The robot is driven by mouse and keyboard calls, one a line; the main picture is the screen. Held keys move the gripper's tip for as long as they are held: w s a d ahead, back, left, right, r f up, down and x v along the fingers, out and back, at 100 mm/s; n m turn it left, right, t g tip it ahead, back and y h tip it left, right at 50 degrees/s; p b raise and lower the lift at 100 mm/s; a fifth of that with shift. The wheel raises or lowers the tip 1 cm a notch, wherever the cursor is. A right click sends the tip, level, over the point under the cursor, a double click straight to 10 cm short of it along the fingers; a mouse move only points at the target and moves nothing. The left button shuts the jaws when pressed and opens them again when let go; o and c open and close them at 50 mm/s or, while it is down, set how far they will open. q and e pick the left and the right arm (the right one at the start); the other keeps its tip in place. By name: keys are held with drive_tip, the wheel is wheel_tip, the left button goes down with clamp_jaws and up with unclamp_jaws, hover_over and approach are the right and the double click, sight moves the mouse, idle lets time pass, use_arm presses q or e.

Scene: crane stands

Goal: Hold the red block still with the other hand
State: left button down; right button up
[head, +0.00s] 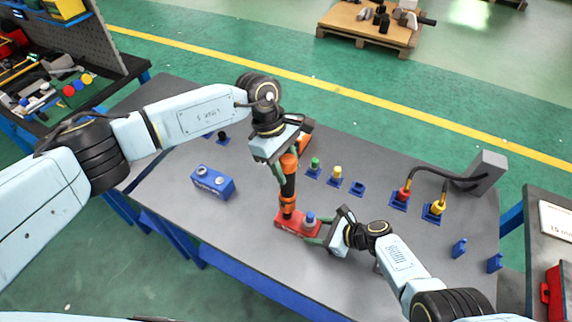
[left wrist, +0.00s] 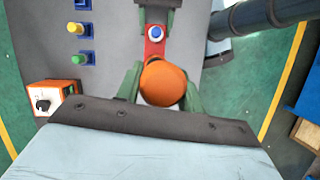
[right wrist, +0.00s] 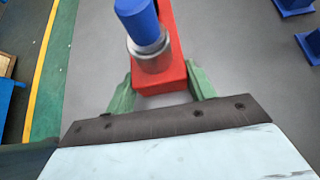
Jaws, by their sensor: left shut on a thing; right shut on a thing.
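The red block (head: 283,225) lies on the grey table near its front edge. A blue-topped peg with a silver collar (head: 310,220) stands on its right part; the peg (right wrist: 140,20) and block (right wrist: 172,55) also show in the right wrist view. My right gripper (head: 325,236) is shut on the block's right end. An orange and black tool (head: 288,187) stands roughly upright over the block's left part. My left gripper (head: 287,157) is shut around its orange top, a round knob (left wrist: 163,84) in the left wrist view. The tool's exact contact with the block is unclear.
A blue box (head: 212,183) stands to the left. Green (head: 314,165) and yellow (head: 336,173) pegs sit in blue holders behind. Red (head: 402,197) and yellow (head: 436,208) plugs with black cables join a grey block (head: 486,174). An orange-white box (left wrist: 44,98) is near my left gripper.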

sight(290, 159)
use_arm(q)
drive_tip(key=shift+r, duration=0.1)
idle(0.5)
drive_tip(key=shift+r, duration=2.6)
use_arm(e)
drive_tip(key=o, duration=1.3)
drive_tip(key=shift+c, duration=0.2)
drive_tip(key=shift+d, duration=0.1)
drive_tip(key=shift+v, duration=5.9)
drive_tip(key=shift+s, duration=0.1)
